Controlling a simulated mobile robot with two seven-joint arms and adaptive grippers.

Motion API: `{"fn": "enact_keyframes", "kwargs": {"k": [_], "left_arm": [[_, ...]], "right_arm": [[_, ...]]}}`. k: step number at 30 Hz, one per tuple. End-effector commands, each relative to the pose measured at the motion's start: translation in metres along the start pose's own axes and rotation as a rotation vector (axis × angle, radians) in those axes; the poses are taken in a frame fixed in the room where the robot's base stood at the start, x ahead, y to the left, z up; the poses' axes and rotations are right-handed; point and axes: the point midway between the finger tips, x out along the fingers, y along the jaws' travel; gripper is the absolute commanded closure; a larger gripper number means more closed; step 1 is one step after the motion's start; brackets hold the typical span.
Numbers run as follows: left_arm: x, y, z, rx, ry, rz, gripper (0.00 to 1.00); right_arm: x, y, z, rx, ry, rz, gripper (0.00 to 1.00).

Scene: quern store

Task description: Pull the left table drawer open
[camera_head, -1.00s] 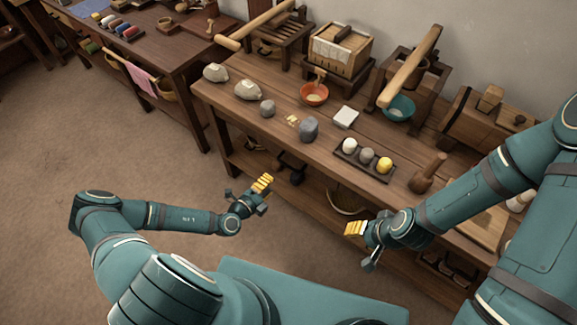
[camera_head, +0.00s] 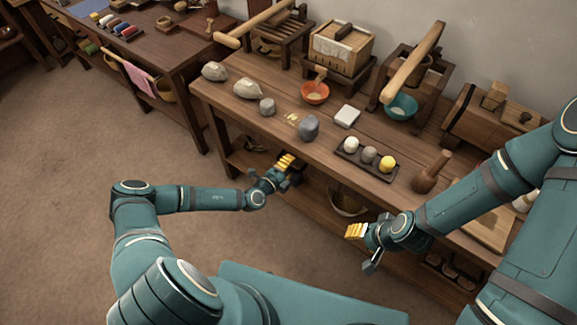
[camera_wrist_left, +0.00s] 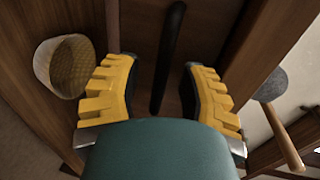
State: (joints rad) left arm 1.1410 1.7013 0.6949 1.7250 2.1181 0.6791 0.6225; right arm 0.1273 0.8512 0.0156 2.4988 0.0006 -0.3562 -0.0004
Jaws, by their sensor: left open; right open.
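My left gripper (camera_head: 285,161) is open at the front edge of the long wooden table (camera_head: 250,112), below its top. In the left wrist view a dark bar handle (camera_wrist_left: 168,55) runs between the two yellow fingers (camera_wrist_left: 160,85) of this gripper, in front of a brown wooden panel (camera_wrist_left: 142,40), which looks like the drawer front. I cannot tell whether the fingers touch the bar. In the head view the gripper and the table top hide the handle and drawer. My right gripper (camera_head: 355,231) is open and empty in front of the table, further right.
A round sieve (camera_wrist_left: 62,65) is beside the left gripper. The floor (camera_head: 60,180) at left is clear.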

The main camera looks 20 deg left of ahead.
Motion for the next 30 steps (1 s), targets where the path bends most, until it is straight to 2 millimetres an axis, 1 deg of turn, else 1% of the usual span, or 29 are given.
{"fn": "enact_keyframes", "kwargs": {"k": [2,3,5,6,14,17,19,23,26,30], "left_arm": [[0.000,0.000,0.000,0.000,0.000,0.000,0.59],[0.000,0.000,0.000,0.000,0.000,0.000,0.67],[0.000,0.000,0.000,0.000,0.000,0.000,0.88],[0.000,0.000,0.000,0.000,0.000,0.000,1.00],[-0.002,0.000,0.000,0.001,0.000,0.000,1.00],[-0.007,0.001,0.000,0.001,0.001,0.001,1.00],[-0.014,0.002,0.000,0.000,0.001,0.003,1.00],[-0.035,0.005,0.000,0.000,0.002,0.004,1.00],[-0.057,0.009,0.001,-0.001,0.001,0.004,1.00],[-0.092,0.017,0.001,-0.002,0.000,0.004,1.00]], "right_arm": [[0.000,0.000,0.000,0.000,0.000,0.000,0.53],[0.000,0.000,0.000,0.000,0.000,0.000,0.53],[0.000,0.000,0.000,0.000,0.000,0.000,0.53],[0.000,0.000,0.000,0.000,0.000,0.000,0.53],[-0.001,0.000,0.000,0.000,0.000,0.000,0.53],[-0.004,-0.001,0.000,0.000,-0.001,0.000,0.53],[-0.007,-0.003,0.000,0.001,-0.003,0.000,0.53],[-0.017,-0.006,0.001,0.001,-0.007,0.000,0.53],[-0.025,-0.009,0.002,0.002,-0.011,-0.001,0.53],[-0.036,-0.013,0.003,0.002,-0.016,-0.001,0.53]]}}
